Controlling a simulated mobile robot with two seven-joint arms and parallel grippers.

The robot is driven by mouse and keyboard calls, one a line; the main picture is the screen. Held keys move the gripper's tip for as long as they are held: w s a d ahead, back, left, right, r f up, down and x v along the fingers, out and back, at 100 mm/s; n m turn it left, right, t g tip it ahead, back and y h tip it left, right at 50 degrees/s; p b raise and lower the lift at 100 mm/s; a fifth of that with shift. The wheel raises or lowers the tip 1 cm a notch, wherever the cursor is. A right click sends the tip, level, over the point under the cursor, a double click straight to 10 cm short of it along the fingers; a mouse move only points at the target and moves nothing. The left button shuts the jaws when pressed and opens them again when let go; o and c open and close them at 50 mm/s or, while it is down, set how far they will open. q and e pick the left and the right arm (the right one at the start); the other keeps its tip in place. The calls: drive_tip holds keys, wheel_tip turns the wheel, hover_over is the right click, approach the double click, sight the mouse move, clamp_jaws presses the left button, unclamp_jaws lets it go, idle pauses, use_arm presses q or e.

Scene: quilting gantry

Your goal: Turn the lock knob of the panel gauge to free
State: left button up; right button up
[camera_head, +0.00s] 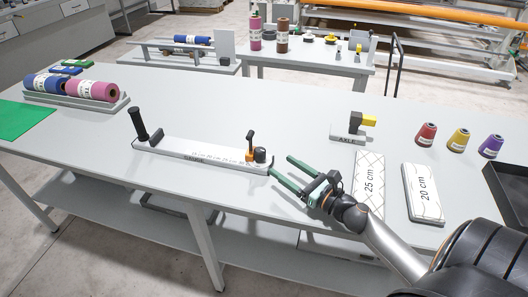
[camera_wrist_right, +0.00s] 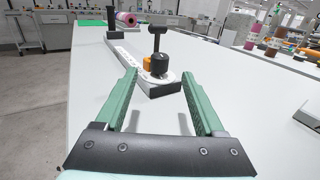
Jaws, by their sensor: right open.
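The panel gauge (camera_head: 200,155) is a long white bar with a printed scale, lying on the pale table. A tall black handle (camera_head: 140,124) stands at its left end. At its right end are an orange block (camera_head: 249,155) with an upright black T-shaped lever (camera_head: 250,138) and a short round black knob (camera_head: 260,155). In the wrist view the knob (camera_wrist_right: 160,64) stands just beyond and between my fingertips, apart from them. My right gripper (camera_head: 281,165), with green fingers, is open and empty beside the gauge's right end; it also shows in the wrist view (camera_wrist_right: 159,78). The knob's setting is not readable.
White templates marked 25 cm (camera_head: 369,185) and 20 cm (camera_head: 423,195) lie right of my gripper. A grey block with a yellow part (camera_head: 351,128) and thread cones (camera_head: 427,134) stand behind. Fabric rolls (camera_head: 92,90) lie far left. The table around the gauge is clear.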

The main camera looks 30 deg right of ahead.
sight(264, 153)
drive_tip(key=w, duration=0.2)
drive_tip(key=w+a, duration=0.1)
drive_tip(key=w, duration=0.5)
drive_tip(key=shift+w+a, duration=0.2)
drive_tip(key=shift+a, duration=0.05)
clamp_jaws()
